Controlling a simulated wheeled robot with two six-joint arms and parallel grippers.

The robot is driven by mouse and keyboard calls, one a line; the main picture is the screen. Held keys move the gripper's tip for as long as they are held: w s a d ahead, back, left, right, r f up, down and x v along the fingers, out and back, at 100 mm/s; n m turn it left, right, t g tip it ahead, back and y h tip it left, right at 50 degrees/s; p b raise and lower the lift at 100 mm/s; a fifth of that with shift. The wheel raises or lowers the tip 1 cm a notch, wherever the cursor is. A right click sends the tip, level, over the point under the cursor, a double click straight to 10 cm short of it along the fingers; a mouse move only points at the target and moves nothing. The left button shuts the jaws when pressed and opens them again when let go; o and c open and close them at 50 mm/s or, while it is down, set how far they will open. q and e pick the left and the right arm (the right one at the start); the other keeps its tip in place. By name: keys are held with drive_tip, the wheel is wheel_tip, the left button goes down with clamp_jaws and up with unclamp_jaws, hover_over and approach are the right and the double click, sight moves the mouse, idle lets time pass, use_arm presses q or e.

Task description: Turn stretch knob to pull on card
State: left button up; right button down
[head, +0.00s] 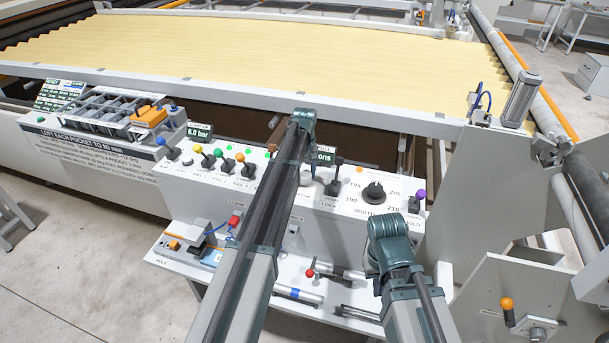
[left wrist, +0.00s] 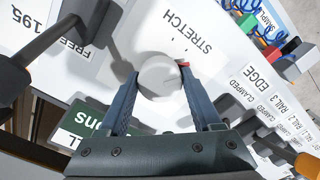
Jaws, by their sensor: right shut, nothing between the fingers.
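The stretch knob (left wrist: 158,75) is a round pale-grey knob with a red mark at its right edge, beside the word STRETCH on the white panel. My left gripper (left wrist: 159,72) has one dark finger on each side of it, very close to its rim. I cannot tell whether they press on it. In the head view my left gripper (head: 312,178) reaches down to the panel, and my arm mostly hides the knob. My right gripper (head: 373,268) is low in front of the panel, shut and empty, its fingers mostly hidden. I cannot make out a readable card.
A black width dial (head: 374,192) and a purple-topped lever (head: 417,199) stand right of the knob. Coloured clamp levers (head: 239,163) stand to its left. Tools lie on the lower shelf (head: 262,268). Yellow pleated material (head: 260,50) stretches behind.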

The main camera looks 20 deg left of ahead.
use_arm(q)
drive_tip(key=c, duration=0.8)
drive_tip(key=shift+c, duration=0.2)
drive_tip(key=shift+m, duration=0.3)
drive_tip(key=m, duration=0.4)
drive_tip(key=shift+m, duration=2)
drive_tip(key=o, duration=1.4)
drive_tip(key=shift+c, duration=0.2)
